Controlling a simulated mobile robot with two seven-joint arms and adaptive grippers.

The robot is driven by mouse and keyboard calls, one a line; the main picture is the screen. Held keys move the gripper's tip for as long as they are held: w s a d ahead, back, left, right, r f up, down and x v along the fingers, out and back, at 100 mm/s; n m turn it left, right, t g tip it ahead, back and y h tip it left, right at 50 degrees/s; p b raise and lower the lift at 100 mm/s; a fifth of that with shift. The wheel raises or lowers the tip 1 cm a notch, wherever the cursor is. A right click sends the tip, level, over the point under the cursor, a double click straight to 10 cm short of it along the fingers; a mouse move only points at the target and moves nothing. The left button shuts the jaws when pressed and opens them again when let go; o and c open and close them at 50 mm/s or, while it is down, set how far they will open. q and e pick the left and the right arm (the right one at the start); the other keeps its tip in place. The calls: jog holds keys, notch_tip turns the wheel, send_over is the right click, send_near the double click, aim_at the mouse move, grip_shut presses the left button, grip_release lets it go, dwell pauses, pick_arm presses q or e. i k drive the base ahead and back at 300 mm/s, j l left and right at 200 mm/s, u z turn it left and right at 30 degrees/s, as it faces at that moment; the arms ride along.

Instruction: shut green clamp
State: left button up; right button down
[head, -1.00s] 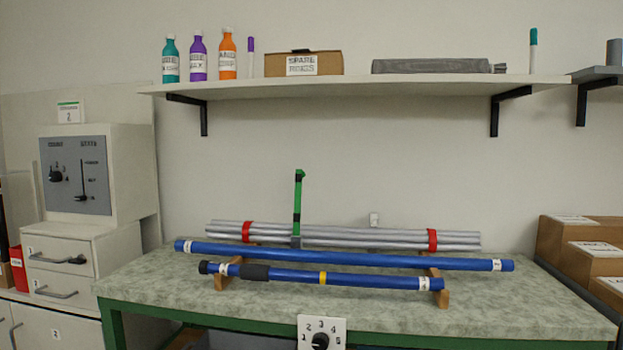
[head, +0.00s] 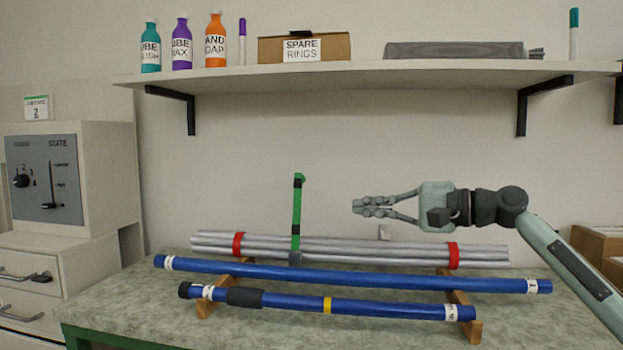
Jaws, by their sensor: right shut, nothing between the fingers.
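The green clamp (head: 297,212) stands upright behind the blue rods, its arm raised, with a grey base (head: 295,258) at the silver rods (head: 345,247). My right gripper (head: 358,207) comes in from the right above the silver rods. It is shut and empty, its fingertips pointing left, to the right of the clamp's upper part and apart from it in the picture. My left gripper is not in view.
Two blue rods, a long one (head: 400,279) and a shorter one (head: 385,307), lie across wooden supports (head: 465,322) on the bench (head: 130,318). Red bands (head: 453,256) hold the silver rods. A shelf (head: 350,77) with bottles and a box hangs above. A control cabinet (head: 90,150) stands left.

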aim_at(299, 179)
jog(key=i, duration=1.05)
